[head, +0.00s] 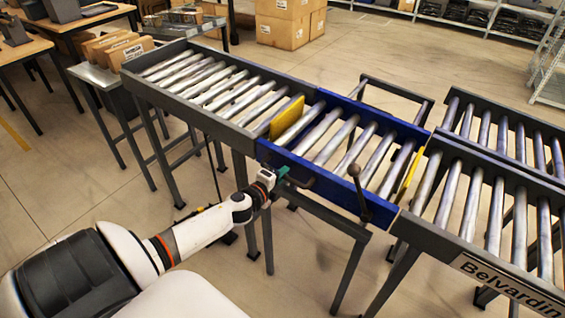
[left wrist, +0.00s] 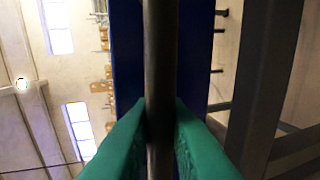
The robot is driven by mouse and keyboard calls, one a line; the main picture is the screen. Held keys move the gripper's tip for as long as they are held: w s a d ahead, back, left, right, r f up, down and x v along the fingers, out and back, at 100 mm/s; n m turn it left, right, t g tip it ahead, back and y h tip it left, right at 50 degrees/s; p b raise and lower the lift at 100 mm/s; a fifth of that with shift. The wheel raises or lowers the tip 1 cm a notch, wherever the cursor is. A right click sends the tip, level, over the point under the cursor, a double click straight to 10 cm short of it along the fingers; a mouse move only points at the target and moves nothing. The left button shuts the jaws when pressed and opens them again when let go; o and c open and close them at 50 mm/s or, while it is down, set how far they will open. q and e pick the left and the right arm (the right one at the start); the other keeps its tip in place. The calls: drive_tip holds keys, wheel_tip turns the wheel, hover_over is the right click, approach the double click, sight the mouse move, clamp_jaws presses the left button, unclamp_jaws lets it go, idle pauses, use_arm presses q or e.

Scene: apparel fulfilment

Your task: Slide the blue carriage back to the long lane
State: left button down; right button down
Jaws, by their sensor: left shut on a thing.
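The blue carriage (head: 318,181), a roller section with blue side rails, sits between a grey roller lane on the left (head: 190,107) and the nearer grey roller lane on the right (head: 461,232). Its rollers look roughly in line with both lanes. My left gripper (head: 283,174) is at the carriage's near side rail, with green fingers. In the left wrist view the fingers (left wrist: 160,125) are shut on a dark handle bar (left wrist: 159,50), with the blue rail (left wrist: 127,60) behind it. My right gripper is not in view.
Yellow plates stand at the carriage's left end (head: 287,117) and right end (head: 410,174). A lever with a dark knob (head: 354,170) rises at the near rail. A second roller lane (head: 505,118) lies behind on the right. A dark frame (head: 398,88) extends behind the carriage.

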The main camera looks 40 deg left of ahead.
use_arm(q)
drive_tip(key=shift+s+f, duration=0.1)
drive_tip(key=shift+f, duration=0.05)
drive_tip(key=c, duration=1.6)
unclamp_jaws()
drive_tip(key=shift+o, duration=0.7)
drive_tip(key=shift+s, duration=0.2)
drive_tip(key=v, duration=1.2)
drive_tip(key=shift+b, duration=0.4)
